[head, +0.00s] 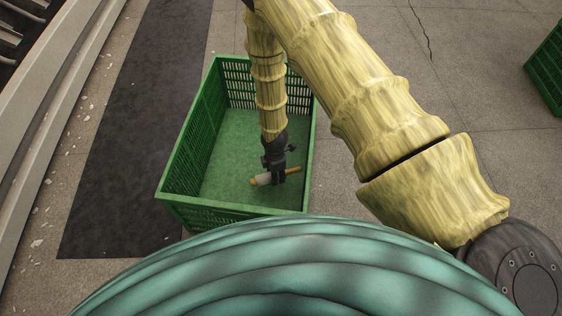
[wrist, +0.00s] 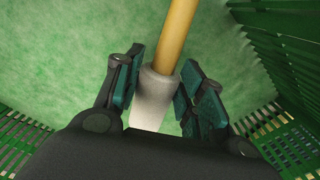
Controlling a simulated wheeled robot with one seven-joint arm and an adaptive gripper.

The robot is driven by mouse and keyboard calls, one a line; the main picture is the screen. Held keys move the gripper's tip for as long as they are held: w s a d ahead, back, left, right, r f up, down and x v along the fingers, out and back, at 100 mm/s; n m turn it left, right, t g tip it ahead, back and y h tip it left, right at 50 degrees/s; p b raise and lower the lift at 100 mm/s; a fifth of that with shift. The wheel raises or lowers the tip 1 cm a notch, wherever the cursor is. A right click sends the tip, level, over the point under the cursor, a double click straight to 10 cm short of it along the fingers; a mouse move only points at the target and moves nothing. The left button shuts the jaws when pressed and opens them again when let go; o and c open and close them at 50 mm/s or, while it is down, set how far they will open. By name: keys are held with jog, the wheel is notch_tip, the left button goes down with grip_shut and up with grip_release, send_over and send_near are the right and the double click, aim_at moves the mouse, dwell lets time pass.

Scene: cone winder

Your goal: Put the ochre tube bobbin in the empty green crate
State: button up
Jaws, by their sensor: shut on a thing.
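The ochre tube bobbin (head: 262,180) has a pale wound middle and ochre ends. In the wrist view its ochre tube (wrist: 178,38) points up the picture. My gripper (head: 279,175) is shut on the bobbin around the pale part, and its two fingers also show in the wrist view (wrist: 158,90). The green crate (head: 185,158) has slatted walls and a plain green floor, with nothing else seen in it. My gripper and the bobbin are inside the crate's outline, between its walls. I cannot tell whether the bobbin touches the floor.
The crate's slatted walls rise close to my gripper, at right in the wrist view (wrist: 285,75). A dark mat (head: 125,130) lies left of the crate. Another green crate (head: 545,68) is cut off at the right edge. Machinery (head: 50,110) stands at far left.

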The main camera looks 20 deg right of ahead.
jog(key=w+d+b, duration=0.1)
jog(key=w, duration=0.1)
jog(key=w+d+b, duration=0.1)
jog(key=w+d, duration=0.1)
jog(key=w+d+b, duration=0.1)
jog(key=w+d, duration=0.1)
jog(key=w, duration=0.1)
jog(key=shift+w, duration=0.1)
jog(key=shift+a+f+b, duration=0.15)
jog(key=shift+f+b, duration=0.9)
jog(key=shift+f, duration=0.7)
jog(key=shift+f, duration=0.1)
jog(key=o, duration=1)
jog(key=shift+o, duration=0.2)
notch_tip(320, 180, up, 12)
jog(key=p, duration=0.5)
